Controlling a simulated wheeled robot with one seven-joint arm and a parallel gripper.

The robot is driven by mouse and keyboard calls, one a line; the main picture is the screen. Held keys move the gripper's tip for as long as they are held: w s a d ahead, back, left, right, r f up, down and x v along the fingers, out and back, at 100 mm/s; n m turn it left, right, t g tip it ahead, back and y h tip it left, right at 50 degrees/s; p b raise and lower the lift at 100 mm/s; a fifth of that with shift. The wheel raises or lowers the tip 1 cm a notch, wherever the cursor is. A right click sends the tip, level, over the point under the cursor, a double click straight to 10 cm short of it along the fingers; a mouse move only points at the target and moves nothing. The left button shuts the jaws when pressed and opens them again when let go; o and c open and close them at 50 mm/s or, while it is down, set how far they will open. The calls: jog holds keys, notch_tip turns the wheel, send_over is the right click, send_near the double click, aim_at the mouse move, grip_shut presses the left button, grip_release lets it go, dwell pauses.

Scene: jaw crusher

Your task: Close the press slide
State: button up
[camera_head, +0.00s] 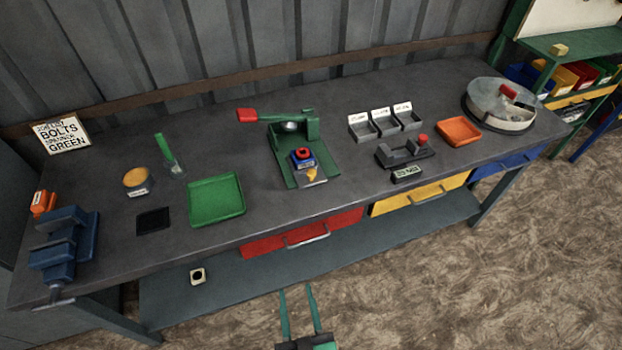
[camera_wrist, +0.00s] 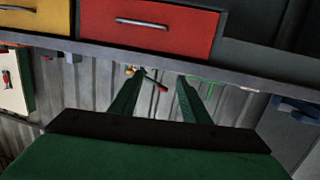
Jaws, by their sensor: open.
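The green press (camera_head: 303,145) stands on the middle of the workbench, with a red-ended lever (camera_head: 246,115) pointing left. Its slide (camera_head: 309,174) lies at the front of the press base and carries a blue and red piece (camera_head: 302,158); a small yellow knob (camera_head: 311,176) is at its front end. The slide appears pulled out toward the bench's front edge. My gripper (camera_head: 298,290) is open and empty, low in front of the bench and apart from the press. In the wrist view its two green fingers (camera_wrist: 160,95) are spread, with the red drawer above them.
The workbench (camera_head: 270,215) has red (camera_head: 300,234), yellow (camera_head: 418,195) and blue (camera_head: 508,161) drawers under its front edge. A green tray (camera_head: 216,199) lies left of the press. A black fixture (camera_head: 404,153) and an orange tray (camera_head: 459,131) are to its right. A blue vise (camera_head: 64,246) is far left.

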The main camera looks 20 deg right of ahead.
jog(key=w+d+r+h, duration=0.2)
jog(key=w+d, duration=0.3)
jog(key=w, duration=0.5)
jog(key=m+t+h, duration=0.1)
jog(key=m, duration=0.1)
send_near(312, 178)
jog(key=x, duration=0.9)
jog(key=shift+w, duration=0.3)
